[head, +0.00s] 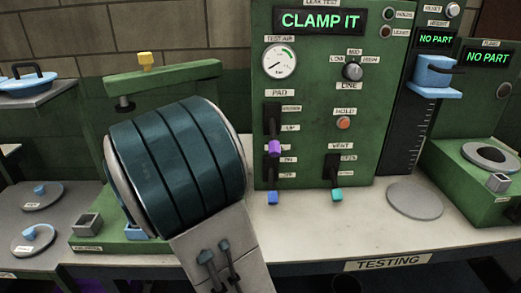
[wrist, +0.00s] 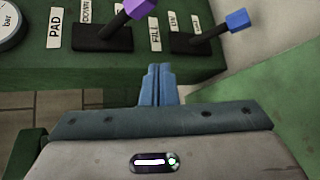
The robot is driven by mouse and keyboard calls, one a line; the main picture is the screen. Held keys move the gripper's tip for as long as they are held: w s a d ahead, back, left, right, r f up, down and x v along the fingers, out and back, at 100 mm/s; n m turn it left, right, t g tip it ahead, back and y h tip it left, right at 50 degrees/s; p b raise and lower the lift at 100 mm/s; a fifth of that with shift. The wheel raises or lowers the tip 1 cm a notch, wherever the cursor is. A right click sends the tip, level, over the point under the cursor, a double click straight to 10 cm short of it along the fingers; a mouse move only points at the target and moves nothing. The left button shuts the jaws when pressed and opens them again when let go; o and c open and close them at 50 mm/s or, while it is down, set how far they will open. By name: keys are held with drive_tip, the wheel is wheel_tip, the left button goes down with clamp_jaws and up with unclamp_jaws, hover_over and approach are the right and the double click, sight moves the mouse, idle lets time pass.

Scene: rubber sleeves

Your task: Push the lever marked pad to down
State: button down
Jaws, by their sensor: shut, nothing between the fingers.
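The pad lever has a purple knob (head: 274,147) and a dark base plate under the PAD label on the green panel (head: 315,100). The knob sits low, below the UP label; the upper label looks like DOWN. In the wrist view the purple knob (wrist: 138,8) leans away from the DOWN label, toward the blue lever. My gripper (wrist: 157,72) shows in the wrist view with its blue fingers together and empty. The fingertips are near the pad lever's base, apart from the knob. In the head view my arm hides the gripper.
A blue-knobbed lever (head: 272,197) marked FILL sits just below the pad lever. A teal-knobbed VENT lever (head: 337,195) is to the right. A gauge (head: 280,61) is above. The panel's display (head: 319,21) reads CLAMP IT. A green clamp frame (head: 160,80) stands left.

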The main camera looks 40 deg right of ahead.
sight(273, 136)
drive_tip(key=shift+w+r+h, duration=0.5)
drive_tip(key=shift+w+r, duration=0.05)
drive_tip(key=shift+w, duration=0.1)
drive_tip(key=s+d+f+p, duration=0.1)
drive_tip(key=s+d+p, duration=0.1)
drive_tip(key=d, duration=0.7)
drive_tip(key=shift+s, duration=0.6)
drive_tip(key=shift+a, duration=0.1)
